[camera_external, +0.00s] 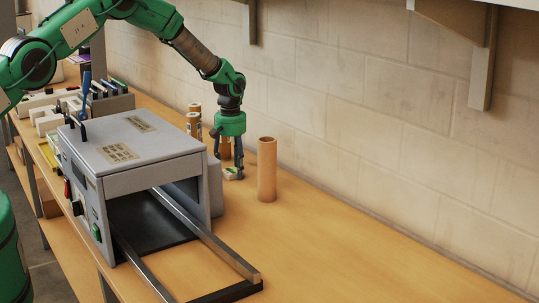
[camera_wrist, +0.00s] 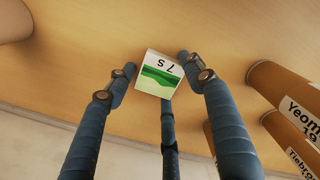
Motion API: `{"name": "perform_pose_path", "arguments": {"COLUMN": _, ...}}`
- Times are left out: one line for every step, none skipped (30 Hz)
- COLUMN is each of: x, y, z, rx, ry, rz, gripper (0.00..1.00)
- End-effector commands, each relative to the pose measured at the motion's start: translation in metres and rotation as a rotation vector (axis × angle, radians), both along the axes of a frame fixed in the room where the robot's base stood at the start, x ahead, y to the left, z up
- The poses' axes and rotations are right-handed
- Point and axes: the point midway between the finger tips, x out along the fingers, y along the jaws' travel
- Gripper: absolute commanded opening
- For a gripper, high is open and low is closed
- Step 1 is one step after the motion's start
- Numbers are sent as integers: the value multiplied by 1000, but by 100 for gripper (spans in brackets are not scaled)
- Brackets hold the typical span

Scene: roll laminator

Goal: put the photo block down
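The photo block (camera_wrist: 160,75) is a small white block with a green picture and the mark "7 S" on its face. In the wrist view it sits between the blue fingertips of my gripper (camera_wrist: 157,68), turned a little. The right fingertip is at its upper right corner, and a narrow gap shows on the left. A third finger reaches its lower edge. In the external view my gripper (camera_external: 238,174) points down low over the table behind the laminator (camera_external: 130,150), with the block (camera_external: 231,173) at its fingertips. Whether the fingers press on the block, or it rests on the table, is unclear.
A tall brown tube (camera_external: 267,170) stands close to the right of my gripper. Several labelled brown tubes (camera_external: 194,124) stand behind the laminator. Metal rails (camera_external: 210,238) run out of its front. The wooden table (camera_external: 340,245) is clear to the right, along the wall.

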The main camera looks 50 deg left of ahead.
Motion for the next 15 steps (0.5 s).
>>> {"name": "perform_pose_path", "arguments": {"x": 0, "y": 0, "z": 0, "rx": 0, "ry": 0, "rz": 0, "gripper": 66}}
{"name": "perform_pose_path", "arguments": {"x": 0, "y": 0, "z": 1, "rx": 0, "ry": 0, "rz": 0, "gripper": 69}}
{"name": "perform_pose_path", "arguments": {"x": 0, "y": 0, "z": 1, "rx": 0, "ry": 0, "rz": 0, "gripper": 69}}
{"name": "perform_pose_path", "arguments": {"x": 0, "y": 0, "z": 1, "rx": 0, "ry": 0, "rz": 0, "gripper": 69}}
{"name": "perform_pose_path", "arguments": {"x": 0, "y": 0, "z": 1, "rx": 0, "ry": 0, "rz": 0, "gripper": 69}}
{"name": "perform_pose_path", "arguments": {"x": 0, "y": 0, "z": 1, "rx": 0, "ry": 0, "rz": 0, "gripper": 69}}
{"name": "perform_pose_path", "arguments": {"x": 0, "y": 0, "z": 1, "rx": 0, "ry": 0, "rz": 0, "gripper": 69}}
{"name": "perform_pose_path", "arguments": {"x": 0, "y": 0, "z": 1, "rx": 0, "ry": 0, "rz": 0, "gripper": 69}}
{"name": "perform_pose_path", "arguments": {"x": 0, "y": 0, "z": 1, "rx": 0, "ry": 0, "rz": 0, "gripper": 69}}
{"name": "perform_pose_path", "arguments": {"x": 0, "y": 0, "z": 1, "rx": 0, "ry": 0, "rz": 0, "gripper": 69}}
{"name": "perform_pose_path", "arguments": {"x": 0, "y": 0, "z": 1, "rx": 0, "ry": 0, "rz": 0, "gripper": 69}}
{"name": "perform_pose_path", "arguments": {"x": 0, "y": 0, "z": 1, "rx": 0, "ry": 0, "rz": 0, "gripper": 69}}
{"name": "perform_pose_path", "arguments": {"x": 0, "y": 0, "z": 2, "rx": 0, "ry": 0, "rz": 0, "gripper": 69}}
{"name": "perform_pose_path", "arguments": {"x": 0, "y": 0, "z": 2, "rx": 0, "ry": 0, "rz": 0, "gripper": 69}}
{"name": "perform_pose_path", "arguments": {"x": 0, "y": 0, "z": 3, "rx": 0, "ry": 0, "rz": 0, "gripper": 69}}
